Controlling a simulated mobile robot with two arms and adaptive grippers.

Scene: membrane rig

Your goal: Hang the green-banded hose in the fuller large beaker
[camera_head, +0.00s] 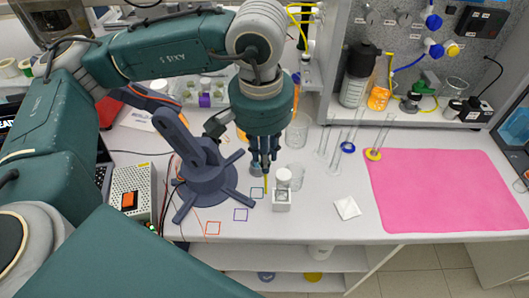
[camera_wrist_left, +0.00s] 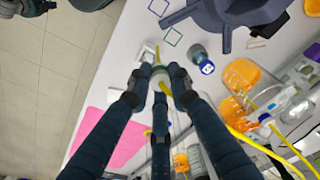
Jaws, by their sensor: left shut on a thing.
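My left gripper (camera_head: 265,163) points down over the bench, right of the dark blue robot stand. It is shut on a thin yellow hose (camera_head: 266,184) that hangs just below the fingertips. In the left wrist view the fingers of the gripper (camera_wrist_left: 160,78) close around the hose (camera_wrist_left: 166,89); I cannot make out its band clearly. A clear glass beaker (camera_head: 298,130) stands behind and right of the gripper. Another clear vessel (camera_head: 297,174) stands just right of the fingertips. I cannot tell their fill levels. My right gripper is not in view.
A white cup (camera_head: 284,176) sits close to the gripper, above a small clear box (camera_head: 282,200). The dark blue stand (camera_head: 208,180) is close on the left. Tall glass cylinders, one with a blue ring (camera_head: 348,148), stand right. A pink mat (camera_head: 445,190) covers the right bench.

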